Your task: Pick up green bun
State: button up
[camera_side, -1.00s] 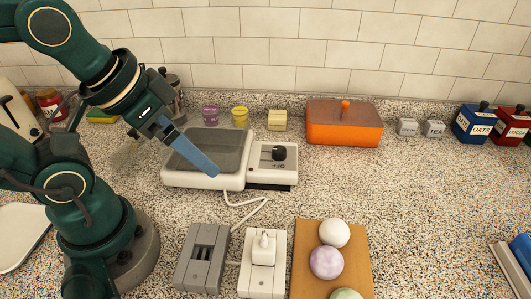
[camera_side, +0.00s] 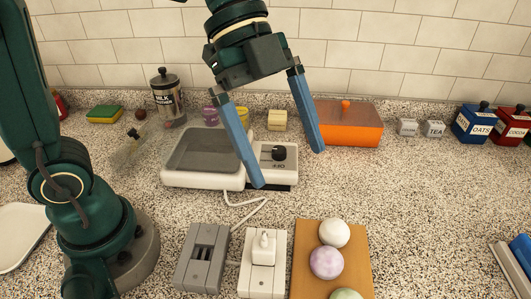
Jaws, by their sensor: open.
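The green bun (camera_side: 346,294) is pale green and round. It lies on a brown board (camera_side: 304,262) at the bottom edge of the side view, where most of it is cut off. A purple bun (camera_side: 326,263) and a white bun (camera_side: 334,233) lie behind it on the same board. My gripper (camera_side: 290,169) is open and empty, with its two blue fingers spread wide and pointing down. It hangs in the air in front of the hot plate's dial, behind and above the buns.
A hot plate (camera_side: 205,150) with a dial unit stands behind the board. An orange lidded box (camera_side: 345,125) stands at the back.

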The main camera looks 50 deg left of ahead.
jog(key=w+d+f+m+g+h, duration=0.2)
jog(key=w+d+f+m+g, duration=0.1)
jog(key=w+d+m, duration=0.15)
jog(key=m+g+h, duration=0.2)
jog(key=g, duration=0.1)
send_over(346, 291)
jog(key=w+a, duration=0.4)
notch_tip(346, 291, down, 8)
jog(key=shift+w+a+r, duration=0.1)
jog(key=shift+a+r, duration=0.05)
jog(key=shift+n+g, duration=0.4)
jog(key=shift+n, duration=0.05)
jog(key=f, duration=0.1)
jog(key=s+f, duration=0.1)
jog(key=f, duration=0.2)
jog(key=shift+s+d+f, duration=0.25)
jog(key=shift+d+f, duration=0.1)
jog(key=shift+f, duration=0.05)
jog(key=shift+s+d+f, duration=0.1)
jog(key=shift+s+f, duration=0.1)
jog(key=shift+f, duration=0.1)
jog(key=shift+x, duration=2.45)
jog(key=c, duration=1.5)
jog(key=shift+o, duration=0.2)
jog(key=shift+r, duration=0.1)
